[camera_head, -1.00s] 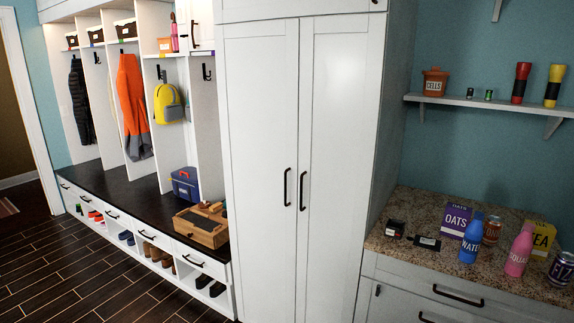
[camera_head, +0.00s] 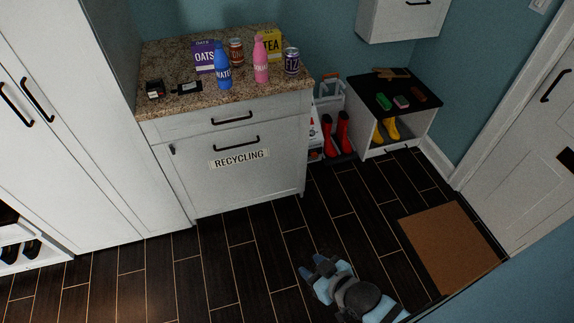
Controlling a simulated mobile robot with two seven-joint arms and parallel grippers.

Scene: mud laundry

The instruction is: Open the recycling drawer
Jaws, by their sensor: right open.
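The recycling drawer (camera_head: 235,182) is the large white lower front of the cabinet left of centre, with a "RECYCLING" label (camera_head: 239,158) and a black bar handle (camera_head: 236,144) above the label. It is shut, flush with the cabinet. A small black latch-like piece (camera_head: 172,149) sits at its upper left. My right gripper (camera_head: 317,265) is at the bottom, right of centre, open and empty, in front of the cabinet and well apart from the handle. My left gripper is not in view.
A shallow drawer with a handle (camera_head: 231,118) is above. The granite counter (camera_head: 150,50) holds bottles, cans, boxes and small black items. Red boots (camera_head: 335,135) and a shoe bench (camera_head: 400,130) stand to the right. A brown mat (camera_head: 450,245) lies by the door. The dark floor before the drawer is clear.

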